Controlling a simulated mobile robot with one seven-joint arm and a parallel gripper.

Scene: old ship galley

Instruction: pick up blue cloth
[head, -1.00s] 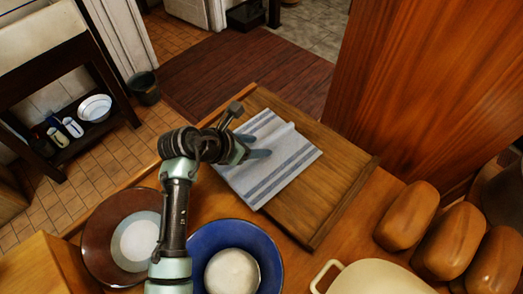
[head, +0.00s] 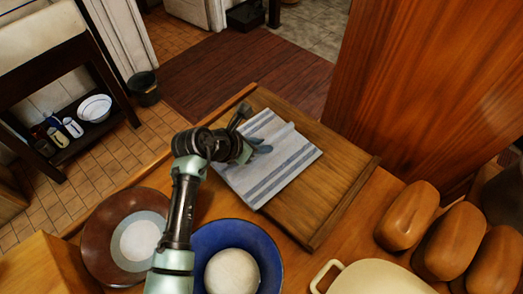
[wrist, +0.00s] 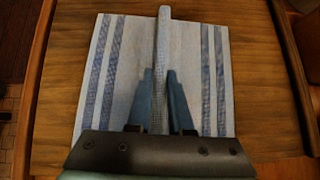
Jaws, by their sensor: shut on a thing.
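The cloth (head: 275,168) is pale with blue stripes and lies flat on a wooden board (head: 325,205), with a raised fold along its middle. It also shows in the wrist view (wrist: 190,60), where the fold stands up between my two fingers. My gripper (head: 264,148) is at the cloth's upper left part in the head view. In the wrist view my gripper (wrist: 161,90) is shut on the raised fold. The cloth still rests on the board.
A blue bowl (head: 262,240) with a pale round thing (head: 232,272) in it and a brown plate (head: 98,250) stand in front of the board. Several loaf-shaped brown things (head: 408,215) and a cream pot (head: 375,280) are at the right. A tall wooden panel (head: 430,80) rises behind.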

